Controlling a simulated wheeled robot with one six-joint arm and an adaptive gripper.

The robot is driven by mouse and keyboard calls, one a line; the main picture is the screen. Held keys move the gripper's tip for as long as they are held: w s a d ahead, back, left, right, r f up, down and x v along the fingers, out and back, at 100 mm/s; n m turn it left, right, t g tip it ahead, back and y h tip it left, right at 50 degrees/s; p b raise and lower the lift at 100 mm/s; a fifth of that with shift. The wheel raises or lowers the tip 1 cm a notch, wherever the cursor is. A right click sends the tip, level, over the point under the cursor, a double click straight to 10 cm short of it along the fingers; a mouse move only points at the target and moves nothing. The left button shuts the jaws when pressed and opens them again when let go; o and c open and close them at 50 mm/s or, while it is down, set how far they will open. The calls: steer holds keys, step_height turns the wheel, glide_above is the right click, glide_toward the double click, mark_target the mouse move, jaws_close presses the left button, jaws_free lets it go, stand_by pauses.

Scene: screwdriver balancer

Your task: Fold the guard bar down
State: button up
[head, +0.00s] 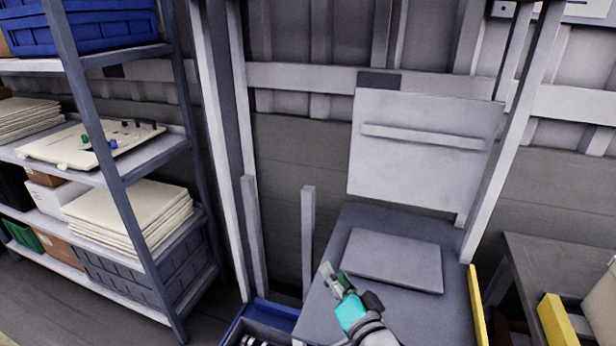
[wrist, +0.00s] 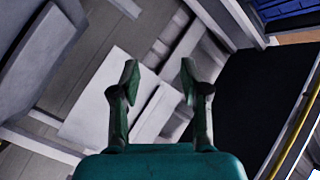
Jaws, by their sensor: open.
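My gripper (head: 335,281) is open and empty, above the left side of the grey bench top (head: 392,224). In the wrist view its two fingers (wrist: 159,80) stand apart with nothing between them. I cannot tell for sure which part is the guard bar. A pale upright panel (head: 420,175) with a narrow horizontal strip (head: 424,137) stands at the back of the bench. Two thin grey uprights (head: 254,238) (head: 308,240) stand to its left. My gripper is apart from all of these. A flat grey plate (head: 393,261) lies on the bench top.
A shelf rack (head: 133,216) with boxes and stacked sheets stands at the left. A blue bin (head: 272,314) is low beside the bench. A yellow edge (head: 477,305) and a second table (head: 555,260) are at the right. Tall pale posts (head: 222,140) frame the bench.

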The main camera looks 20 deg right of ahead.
steer(key=w+r+m, duration=0.1)
steer(key=w+r, duration=0.3)
steer(key=r, duration=0.5)
steer(key=w+r+m+t+y, duration=0.1)
steer(key=w+r, duration=0.2)
steer(key=r, duration=0.6)
steer(key=w+r+m, duration=0.1)
steer(key=w+r, duration=0.3)
steer(key=r, duration=0.5)
steer(key=s+r+m+t+y, duration=0.1)
steer(key=s+r, duration=0.3)
steer(key=r, duration=1.2)
steer(key=s+r+m+y, duration=0.1)
steer(key=s+r, duration=0.3)
steer(key=r, duration=1.1)
steer(key=x, duration=1.1)
steer(key=shift+r, duration=0.1)
jaws_close()
